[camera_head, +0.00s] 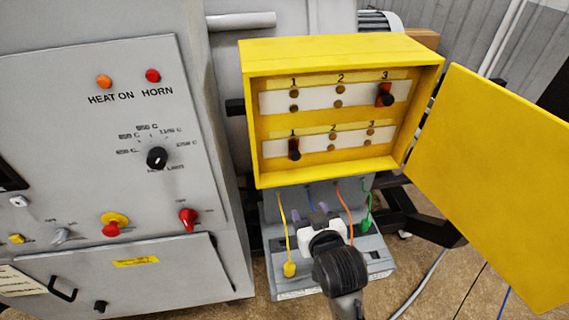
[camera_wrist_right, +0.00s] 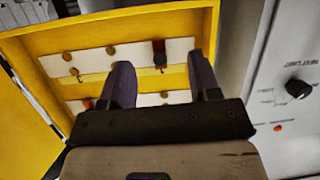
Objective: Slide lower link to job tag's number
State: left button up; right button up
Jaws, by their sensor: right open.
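The open yellow box (camera_head: 250,120) holds two white link strips. The lower link (camera_head: 294,150), a black knob on a red plate, sits at 1 on the lower strip (camera_head: 352,142). The upper link (camera_head: 385,96) sits at 3 on the upper strip (camera_head: 315,100). My right gripper (camera_head: 311,212) is open and empty, in front of and below the box. The right wrist view looks upside down; the lower link (camera_wrist_right: 159,55) shows between the open fingers, apart from them. My left gripper is not in view. I cannot identify a job tag; a cream label (camera_head: 18,282) at lower left is unreadable.
The yellow box door (camera_head: 495,180) hangs open on the right. The grey furnace cabinet (camera_head: 180,100) with knobs and lamps stands close on the left. Below the box, a grey unit (camera_head: 292,295) carries coloured cables and plugs. The space before the strips looks clear.

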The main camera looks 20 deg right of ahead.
aim_at(296, 157)
jog(key=w+r+t, duration=0.1)
jog(key=w, duration=0.3)
jog(key=w+d+r+n+t+p, duration=0.1)
jog(key=w, duration=0.4)
jog(key=w+r+t+h, duration=0.1)
jog(key=w+r, duration=0.1)
jog(key=w, duration=0.3)
jog(key=shift+w+d+r+t, duration=0.1)
jog(key=shift+d+t, duration=0.1)
jog(key=shift+t, duration=0.2)
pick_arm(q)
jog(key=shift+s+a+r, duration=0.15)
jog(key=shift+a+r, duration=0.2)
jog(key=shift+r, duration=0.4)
pick_arm(e)
jog(key=shift+w+d, duration=0.1)
jog(key=shift+w, duration=0.65)
